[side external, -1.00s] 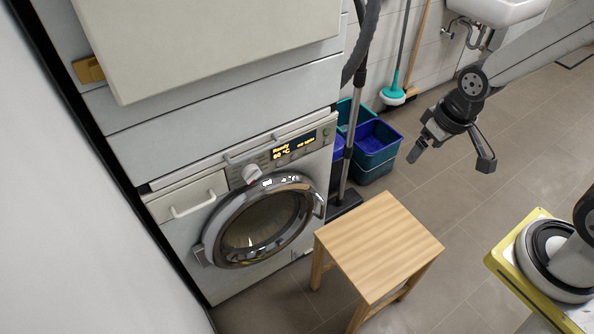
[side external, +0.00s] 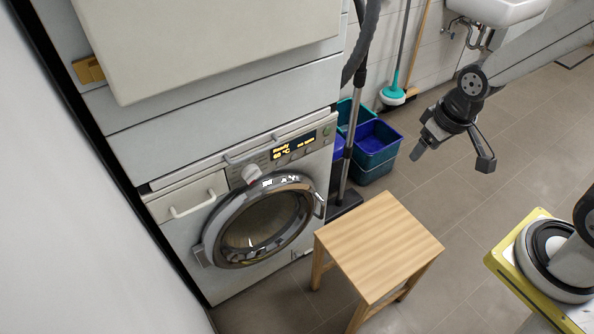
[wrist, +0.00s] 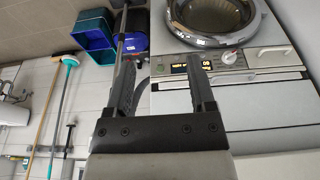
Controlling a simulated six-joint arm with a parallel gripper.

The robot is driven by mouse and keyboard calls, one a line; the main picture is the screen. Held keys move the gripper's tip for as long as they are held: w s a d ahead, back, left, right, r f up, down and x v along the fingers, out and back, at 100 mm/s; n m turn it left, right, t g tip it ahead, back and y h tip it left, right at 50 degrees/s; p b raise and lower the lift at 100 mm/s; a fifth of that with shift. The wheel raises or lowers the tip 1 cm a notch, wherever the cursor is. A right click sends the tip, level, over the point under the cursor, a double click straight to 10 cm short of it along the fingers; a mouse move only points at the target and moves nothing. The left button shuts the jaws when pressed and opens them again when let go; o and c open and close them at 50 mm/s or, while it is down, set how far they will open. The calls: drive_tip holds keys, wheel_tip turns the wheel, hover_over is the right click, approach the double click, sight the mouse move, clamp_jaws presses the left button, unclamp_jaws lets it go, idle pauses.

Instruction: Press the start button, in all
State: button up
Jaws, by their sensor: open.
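The front-loading machine's control panel (side external: 290,150) carries a lit amber display reading "Ready" and "60 °C", with a white knob (side external: 251,173) at its left. A small round button (side external: 326,131) sits near the panel's right end; I cannot read its label. My gripper (side external: 451,159) is open and empty in the air, well to the right of the panel. In the wrist view, my gripper (wrist: 160,64) has its fingers apart, and the display (wrist: 192,68) appears behind and beside the right finger. That finger hides part of the panel.
A wooden stool (side external: 378,240) stands in front of the machine. Blue and teal bins (side external: 374,140), a vacuum tube (side external: 350,130) and a mop stand at its right. The round glass door (side external: 262,222) is shut. Open floor lies below my gripper.

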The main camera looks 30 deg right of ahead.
clamp_jaws()
idle(1.4)
